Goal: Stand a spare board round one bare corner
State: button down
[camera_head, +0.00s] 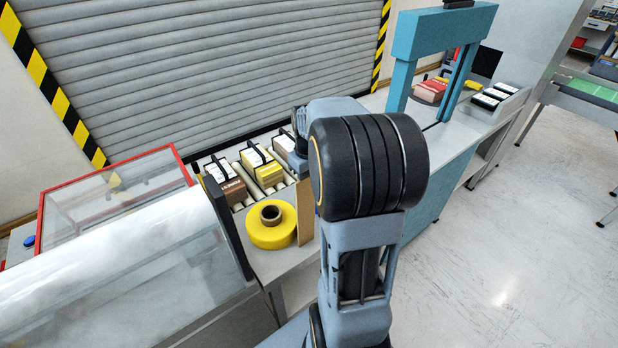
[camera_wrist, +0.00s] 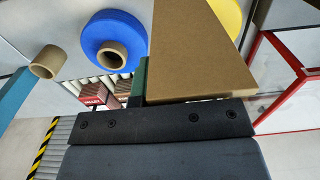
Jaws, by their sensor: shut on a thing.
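A flat tan board (camera_wrist: 195,50) fills the upper middle of the wrist view. My gripper (camera_wrist: 146,95) is shut on it, with its dark body across the bottom. In the head view a tan upright board (camera_head: 305,212) hangs below my wrist, right of the yellow roll. My arm hides the gripper's fingers there. A brown parcel (camera_head: 231,190), a yellow parcel (camera_head: 268,174) and a white-topped parcel (camera_head: 285,146) sit in a row on the rollers, each with black edging. Which corners are bare is too small to tell. Red-brown parcels (camera_wrist: 95,97) show small in the wrist view.
A yellow roll with a brown core (camera_head: 258,232) lies on the bench near the board. A blue roll (camera_wrist: 92,42) and a brown ring (camera_wrist: 48,62) show in the wrist view. A teal arch (camera_head: 404,75) stands further right; a red-framed clear guard (camera_head: 120,190) is left.

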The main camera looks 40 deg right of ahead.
jog(key=c, duration=1.3)
grip_release()
jog(key=shift+o, duration=0.2)
